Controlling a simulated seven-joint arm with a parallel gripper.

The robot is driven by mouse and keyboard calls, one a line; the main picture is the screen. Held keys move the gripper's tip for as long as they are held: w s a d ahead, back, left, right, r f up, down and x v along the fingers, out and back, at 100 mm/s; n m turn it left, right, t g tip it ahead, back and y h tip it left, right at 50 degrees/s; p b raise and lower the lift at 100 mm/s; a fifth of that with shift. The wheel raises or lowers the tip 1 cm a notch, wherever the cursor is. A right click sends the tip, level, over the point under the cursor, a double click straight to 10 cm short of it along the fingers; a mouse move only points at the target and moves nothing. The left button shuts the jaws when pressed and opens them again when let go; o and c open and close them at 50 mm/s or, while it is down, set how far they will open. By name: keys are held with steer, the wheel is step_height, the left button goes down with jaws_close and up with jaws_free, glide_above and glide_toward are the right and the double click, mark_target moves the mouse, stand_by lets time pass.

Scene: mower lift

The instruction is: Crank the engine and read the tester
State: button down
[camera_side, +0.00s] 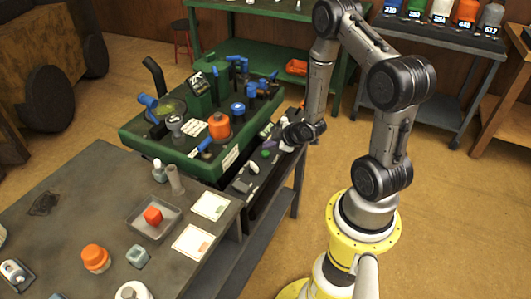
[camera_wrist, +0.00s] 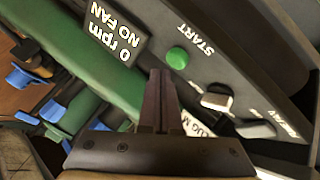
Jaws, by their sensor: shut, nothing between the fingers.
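My gripper (camera_wrist: 161,75) is shut and empty in the wrist view, its fingertips pointing toward the control panel just below the green START button (camera_wrist: 177,58). I cannot tell whether they touch the panel. The display (camera_wrist: 117,35) beside the button reads "0 rpm NO FAN". In the side view my gripper sits over the panel (camera_side: 243,187) at the right edge of the green engine bed (camera_side: 170,148), its fingers too small to make out. An orange-capped part (camera_side: 219,125) and several blue-handled parts stand on the bed. I cannot tell which is the tester.
The grey table (camera_side: 75,200) at front left holds a tray (camera_side: 170,228) with a red block, two cards and an orange-capped jar (camera_side: 95,258). Open floor lies to the right.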

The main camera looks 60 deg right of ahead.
mark_target(269, 154)
steer(key=shift+f, duration=0.15)
steer(key=shift+f, duration=0.3)
steer(key=shift+f, duration=0.5)
stand_by(2.1)
steer(key=shift+r, duration=0.1)
stand_by(1.2)
steer(key=shift+r, duration=0.85)
steer(key=shift+r, duration=2.5)
